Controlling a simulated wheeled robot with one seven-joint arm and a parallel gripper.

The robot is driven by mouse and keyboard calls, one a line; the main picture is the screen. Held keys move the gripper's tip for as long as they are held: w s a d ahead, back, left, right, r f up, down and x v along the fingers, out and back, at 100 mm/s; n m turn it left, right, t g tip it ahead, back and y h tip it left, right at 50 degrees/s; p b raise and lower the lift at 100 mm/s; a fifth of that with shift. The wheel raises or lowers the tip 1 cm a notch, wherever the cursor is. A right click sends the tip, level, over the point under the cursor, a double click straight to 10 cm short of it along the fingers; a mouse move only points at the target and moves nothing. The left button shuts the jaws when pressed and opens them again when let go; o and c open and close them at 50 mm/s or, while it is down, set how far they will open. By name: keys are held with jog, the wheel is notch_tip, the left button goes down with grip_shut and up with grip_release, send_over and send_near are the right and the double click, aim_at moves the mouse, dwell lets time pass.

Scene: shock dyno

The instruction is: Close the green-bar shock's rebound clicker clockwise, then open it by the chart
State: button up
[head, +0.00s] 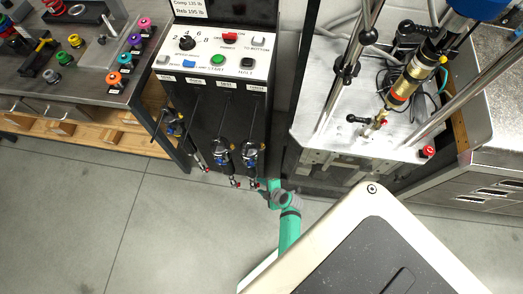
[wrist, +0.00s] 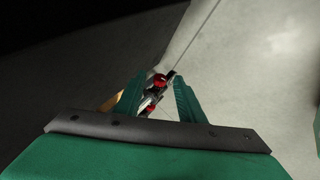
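Several shocks hang on the front of the black console, among them a left one (head: 193,150), a middle one (head: 222,158) and a right one (head: 250,155). Each has red bits near its lower end; I cannot make out a green bar. My gripper (head: 268,186) is low, beside the right shock's lower end. In the wrist view my gripper (wrist: 158,88) has its teal fingers apart, on either side of a metal shock end with a red part (wrist: 157,80). A gap shows at the right finger; contact at the left is unclear. Another shock (head: 412,80) is in the dyno.
The console (head: 218,64) carries a dial, buttons and a readout of 135 lb and 195 lb. A bench (head: 85,70) with coloured parts stands left. The dyno's plate (head: 310,125) and posts stand right. The floor in front is clear.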

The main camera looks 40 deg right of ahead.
jog(key=v, duration=1)
jog(key=shift+s+r, duration=0.25)
jog(key=shift+s, duration=0.05)
jog(key=s+a+r+m+t, duration=0.2)
jog(key=a+r+m, duration=0.2)
jog(key=a+r, duration=0.4)
jog(key=s+a+r+m+t, duration=0.3)
jog(key=a+r, duration=0.5)
jog(key=r, duration=0.7)
jog(key=s+a+r+m+t, duration=0.2)
jog(key=a+r+m, duration=0.3)
jog(key=a+r, duration=0.3)
notch_tip(320, 180, up, 3)
jog(key=shift+s+r, duration=0.15)
jog(key=shift+s, duration=0.4)
jog(key=shift+c, duration=0.6)
